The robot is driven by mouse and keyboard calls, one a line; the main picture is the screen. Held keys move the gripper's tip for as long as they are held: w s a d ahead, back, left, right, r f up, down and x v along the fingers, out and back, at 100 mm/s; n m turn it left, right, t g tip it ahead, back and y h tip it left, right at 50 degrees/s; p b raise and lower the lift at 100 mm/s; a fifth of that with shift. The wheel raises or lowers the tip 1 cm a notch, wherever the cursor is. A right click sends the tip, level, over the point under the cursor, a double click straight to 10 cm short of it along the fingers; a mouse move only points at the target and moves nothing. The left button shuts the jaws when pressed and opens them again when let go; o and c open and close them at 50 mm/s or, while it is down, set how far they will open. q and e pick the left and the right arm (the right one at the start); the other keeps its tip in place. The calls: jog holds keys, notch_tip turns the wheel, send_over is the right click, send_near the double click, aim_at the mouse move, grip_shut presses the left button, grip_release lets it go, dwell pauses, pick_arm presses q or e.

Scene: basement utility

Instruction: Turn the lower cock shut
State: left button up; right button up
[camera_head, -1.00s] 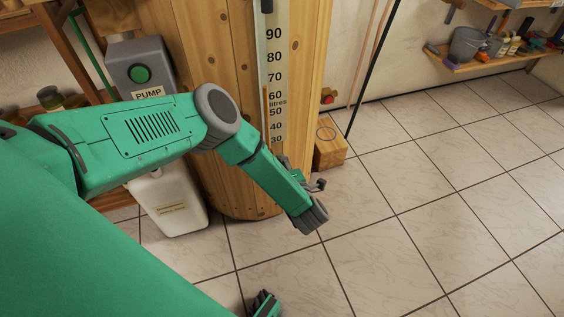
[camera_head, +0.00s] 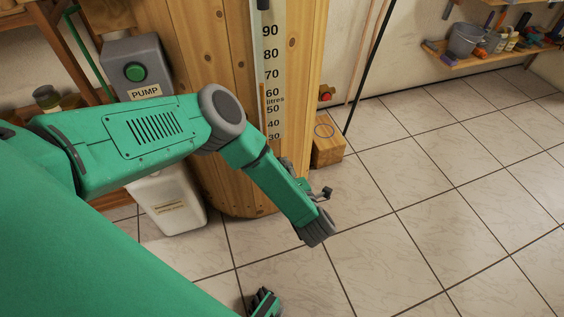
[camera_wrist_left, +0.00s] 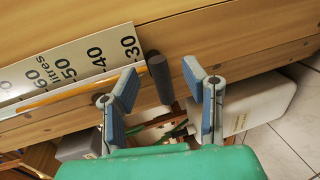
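The lower cock shows in the left wrist view as a dark grey rounded handle (camera_wrist_left: 160,78) standing out near the 30 end of the scale. My left gripper (camera_wrist_left: 161,84) is open, with one blue-padded finger on each side of this handle and a visible gap to each. In the head view my left forearm hides the lower cock and most of the left gripper. A dark handle (camera_head: 263,5) at the top of the gauge is partly cut off. My right gripper (camera_head: 265,303) is partly in view at the bottom edge; its finger opening is unclear.
The wooden tank (camera_head: 215,60) carries a litres scale (camera_head: 272,70). A grey pump box (camera_head: 137,70) and white canister (camera_head: 172,205) stand left of it. A red-knobbed fitting (camera_head: 326,93) and wooden block (camera_head: 328,150) are at its right. Tiled floor right is clear.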

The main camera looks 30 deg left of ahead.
pick_arm(q)
jog(key=v, duration=0.8)
jog(key=shift+w, duration=0.1)
